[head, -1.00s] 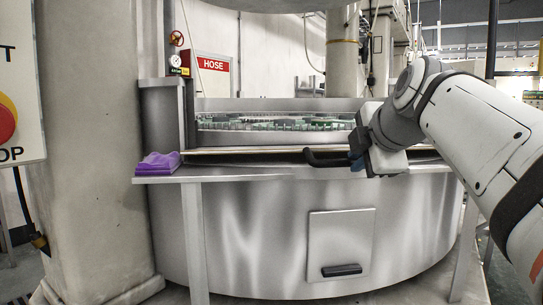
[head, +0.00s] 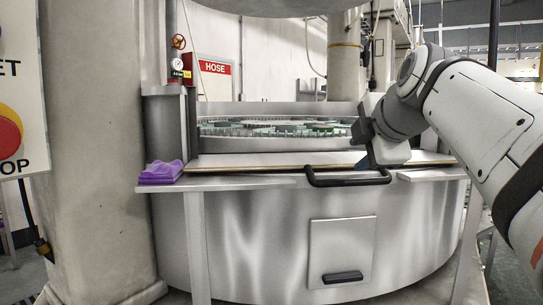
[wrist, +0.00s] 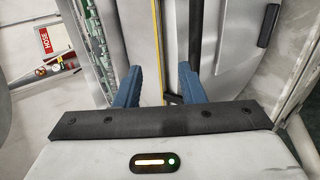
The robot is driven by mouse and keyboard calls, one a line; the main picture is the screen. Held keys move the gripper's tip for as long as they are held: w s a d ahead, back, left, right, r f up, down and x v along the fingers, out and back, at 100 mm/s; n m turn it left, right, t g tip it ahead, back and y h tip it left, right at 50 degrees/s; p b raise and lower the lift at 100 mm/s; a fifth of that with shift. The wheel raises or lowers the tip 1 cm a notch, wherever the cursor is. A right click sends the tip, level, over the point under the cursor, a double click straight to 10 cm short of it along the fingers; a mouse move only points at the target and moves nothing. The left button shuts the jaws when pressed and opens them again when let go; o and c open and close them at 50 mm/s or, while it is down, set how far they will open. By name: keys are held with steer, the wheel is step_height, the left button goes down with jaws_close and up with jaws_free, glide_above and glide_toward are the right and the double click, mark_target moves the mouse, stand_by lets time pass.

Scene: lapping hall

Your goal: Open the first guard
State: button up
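The first guard (head: 270,160) is a pale panel with a yellowish edge along the front of the round machine. Its black bar handle (head: 348,182) sticks out at the front, level with the shelf edge. My gripper (head: 367,160) is just above and behind the handle's right part in the head view. In the wrist view my gripper (wrist: 160,70) is open, its two blue fingers apart. The guard's yellow edge (wrist: 157,35) runs between them. The handle (wrist: 196,35) passes by the right finger; I cannot tell whether they touch. Nothing is held.
A purple cloth (head: 161,172) lies on the left shelf (head: 225,184). A lower door with a black handle (head: 342,277) is on the machine's front. A grey column (head: 95,150) and a red stop button (head: 8,145) stand at the left. A gauge (head: 178,64) is behind.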

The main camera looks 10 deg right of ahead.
step_height(320, 180, up, 7)
steer(key=p, duration=0.2)
steer(key=shift+p, duration=0.35)
steer(key=shift+r, duration=0.1)
steer(key=shift+c, duration=0.3)
